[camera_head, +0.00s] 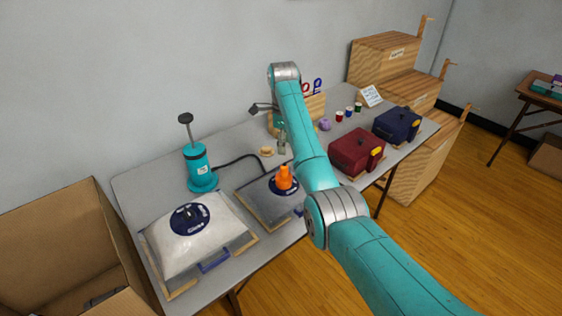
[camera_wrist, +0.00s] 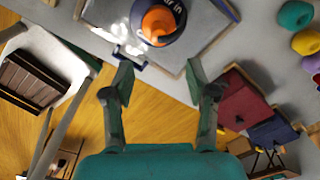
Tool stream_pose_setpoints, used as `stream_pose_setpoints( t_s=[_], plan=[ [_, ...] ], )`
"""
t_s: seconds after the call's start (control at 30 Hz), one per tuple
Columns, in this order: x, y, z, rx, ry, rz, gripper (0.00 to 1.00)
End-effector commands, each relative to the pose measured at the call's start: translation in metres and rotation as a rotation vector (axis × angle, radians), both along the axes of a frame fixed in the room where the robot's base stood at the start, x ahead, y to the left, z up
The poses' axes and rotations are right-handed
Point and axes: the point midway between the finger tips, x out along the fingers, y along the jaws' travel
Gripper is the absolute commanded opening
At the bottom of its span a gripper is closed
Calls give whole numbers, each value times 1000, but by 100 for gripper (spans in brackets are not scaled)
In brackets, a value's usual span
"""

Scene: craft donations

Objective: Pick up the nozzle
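An orange nozzle-like piece (camera_head: 285,178) stands upright on a dark blue round disc (camera_head: 276,187) on the grey tray in the middle of the table. In the wrist view the orange piece (camera_wrist: 158,22) shows from above near the top edge, on its dark disc with white lettering. My gripper (camera_wrist: 159,70) is open, with nothing between its fingers. Its fingertips are apart from the orange piece, which lies beyond them in the wrist view. In the head view my arm partly blocks the gripper.
A teal pump (camera_head: 200,168) with a black hose stands behind left. A white bag (camera_head: 190,245) with a dark disc lies at front left. Red (camera_head: 356,150) and blue (camera_head: 397,125) boxes stand right of my arm. A cardboard box (camera_head: 60,245) is left of the table.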

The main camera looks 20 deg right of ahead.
Motion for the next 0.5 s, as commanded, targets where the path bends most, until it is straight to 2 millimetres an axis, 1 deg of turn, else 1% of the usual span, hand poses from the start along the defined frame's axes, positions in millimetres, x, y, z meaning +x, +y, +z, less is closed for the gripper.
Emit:
stream_pose_setpoints(
  t_s=[0.03, 0.07, 0.1, 0.3, 0.4, 0.5],
  plan=[
    [-1, 2, -6, -13, 1, 81, 78],
    [-1, 3, -9, -21, 1, 139, 85],
    [-1, 4, -13, -33, 1, 218, 90],
    [-1, 8, -31, -93, 14, 600, 90],
    [-1, 8, -38, -116, 23, 738, 90],
    [-2, 9, -41, -130, 31, 828, 90]
  ],
)
